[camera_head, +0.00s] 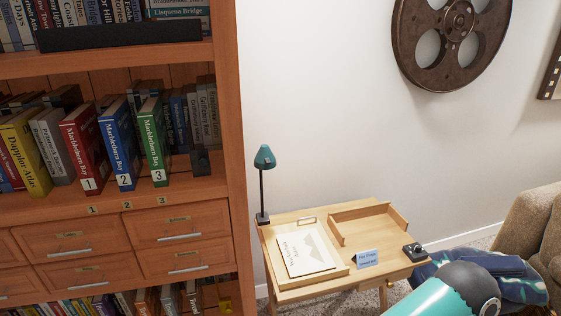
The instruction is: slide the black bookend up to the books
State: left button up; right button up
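The black bookend (201,163) stands on the middle shelf of the wooden bookcase, near its right side wall. To its left are the green book 3 (153,142), the blue book 2 (119,145) and the red book 1 (85,148), all leaning. A gap separates the green book from the bookend at the shelf front. Darker books (190,115) stand behind. Neither of my grippers is in view; only a teal and black part of my arm shows at the bottom right.
Drawers (180,222) sit below the shelf, with number tags 1, 2, 3 on its edge. A small wooden table (290,296) with a lamp (264,160), a booklet (305,250) and a card (367,258) stands right of the bookcase. An armchair (530,225) is at far right.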

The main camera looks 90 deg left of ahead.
aim_at(201, 162)
jog(key=i, duration=0.25)
jog(key=u, duration=2.1)
jog(key=k, duration=0.5)
jog(key=u, duration=0.6)
jog(key=i, duration=0.5)
jog(key=z, duration=0.35)
